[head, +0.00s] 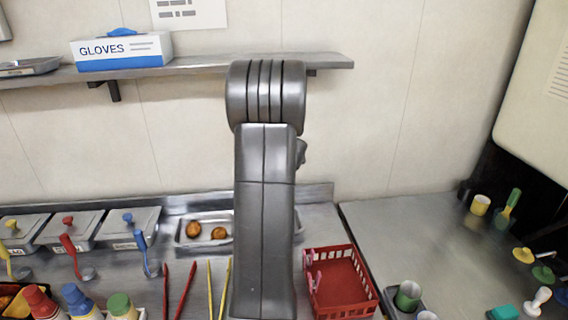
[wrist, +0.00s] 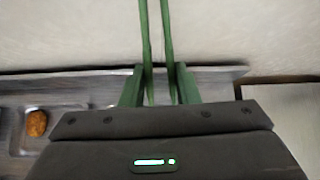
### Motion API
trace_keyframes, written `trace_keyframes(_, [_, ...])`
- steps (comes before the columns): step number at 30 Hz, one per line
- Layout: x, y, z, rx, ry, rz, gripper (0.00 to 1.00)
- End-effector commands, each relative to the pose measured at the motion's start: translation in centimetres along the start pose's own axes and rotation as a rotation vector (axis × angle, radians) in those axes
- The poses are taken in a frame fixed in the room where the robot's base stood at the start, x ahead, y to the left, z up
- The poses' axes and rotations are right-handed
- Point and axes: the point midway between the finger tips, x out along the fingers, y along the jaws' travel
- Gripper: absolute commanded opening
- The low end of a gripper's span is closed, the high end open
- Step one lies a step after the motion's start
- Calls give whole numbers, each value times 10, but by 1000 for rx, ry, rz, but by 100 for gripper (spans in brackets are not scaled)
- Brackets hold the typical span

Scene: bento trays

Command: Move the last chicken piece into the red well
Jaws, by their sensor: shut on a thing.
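Two browned chicken pieces (head: 193,229) lie in a shallow metal tray (head: 182,245) at the back of the counter in the head view. One piece (wrist: 37,122) also shows at the left of the wrist view. My gripper (wrist: 158,85) is shut on a pair of green tongs (wrist: 145,45), which point up out of the wrist view; their tips are out of frame. In the head view my arm hides the gripper and the tongs. I cannot make out the red well; only part of a tray with food (head: 8,300) shows at the lower left edge.
Several lidded pans with ladles stand at left, with squeeze bottles (head: 77,300) in front. A red basket (head: 340,285) stands to the right. A shelf (head: 200,65) holds a glove box (head: 122,50).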

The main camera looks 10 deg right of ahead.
Motion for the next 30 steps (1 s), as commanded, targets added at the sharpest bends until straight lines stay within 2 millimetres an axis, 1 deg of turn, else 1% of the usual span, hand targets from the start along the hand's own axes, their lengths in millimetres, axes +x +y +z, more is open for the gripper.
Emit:
trace_keyframes(1, [-8,-1,10,0,-2,0,0])
trace_keyframes(3, [-16,-2,20,-1,-2,0,0])
trace_keyframes(14, [-50,-6,62,-1,-1,0,0])
trace_keyframes(16, [-49,-6,62,-1,-3,-1,0])
trace_keyframes(30, [-69,-8,89,-1,-7,1,0])
